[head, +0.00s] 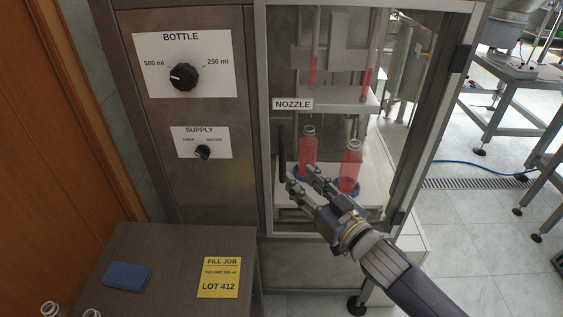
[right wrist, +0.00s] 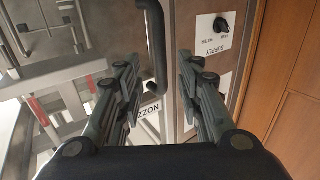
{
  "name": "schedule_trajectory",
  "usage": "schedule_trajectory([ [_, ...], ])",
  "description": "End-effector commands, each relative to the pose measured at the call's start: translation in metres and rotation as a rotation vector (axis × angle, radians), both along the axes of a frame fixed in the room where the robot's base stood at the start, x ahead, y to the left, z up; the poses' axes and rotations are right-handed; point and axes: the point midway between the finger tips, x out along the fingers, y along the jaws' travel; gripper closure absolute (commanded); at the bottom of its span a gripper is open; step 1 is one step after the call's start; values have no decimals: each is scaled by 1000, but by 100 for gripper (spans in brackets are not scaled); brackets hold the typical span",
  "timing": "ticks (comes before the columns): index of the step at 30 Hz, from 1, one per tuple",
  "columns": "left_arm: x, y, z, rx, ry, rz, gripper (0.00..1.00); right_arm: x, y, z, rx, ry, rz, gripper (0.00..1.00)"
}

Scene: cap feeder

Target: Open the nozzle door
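The nozzle door (head: 437,115) is a glass door in a grey metal frame with a white NOZZLE label (head: 292,104); it looks shut. Its black vertical bar handle (head: 282,152) is on the left side of the door. My right gripper (head: 304,178) is at the handle's lower part, in front of the door. In the right wrist view, the handle (right wrist: 157,45) lies between the two spread fingers of the right gripper (right wrist: 158,65), with gaps on both sides. I cannot tell whether a finger touches it. My left gripper is not in view.
Red bottles (head: 349,168) stand behind the glass. The panel at left has a BOTTLE knob (head: 184,76) and a SUPPLY knob (head: 202,152). A low table (head: 185,255) holds a blue cloth (head: 127,275) and a yellow job card (head: 219,277).

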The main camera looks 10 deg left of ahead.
Motion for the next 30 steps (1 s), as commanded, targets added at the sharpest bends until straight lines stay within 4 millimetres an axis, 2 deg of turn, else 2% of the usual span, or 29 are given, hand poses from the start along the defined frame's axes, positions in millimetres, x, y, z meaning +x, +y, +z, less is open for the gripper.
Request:
schedule_trajectory([
  [6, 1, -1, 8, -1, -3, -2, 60, 29, 30, 3, 1, -2, 1, 66],
  [15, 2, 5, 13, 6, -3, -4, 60, 56, 56, 1, 0, -1, -2, 66],
  [28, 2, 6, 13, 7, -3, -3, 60, 62, 63, 1, 0, -1, -1, 66],
  [29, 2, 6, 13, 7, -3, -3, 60, 62, 63, 1, 0, -1, -1, 68],
  [30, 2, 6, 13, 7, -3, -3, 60, 62, 62, 1, 0, -1, -1, 77],
])
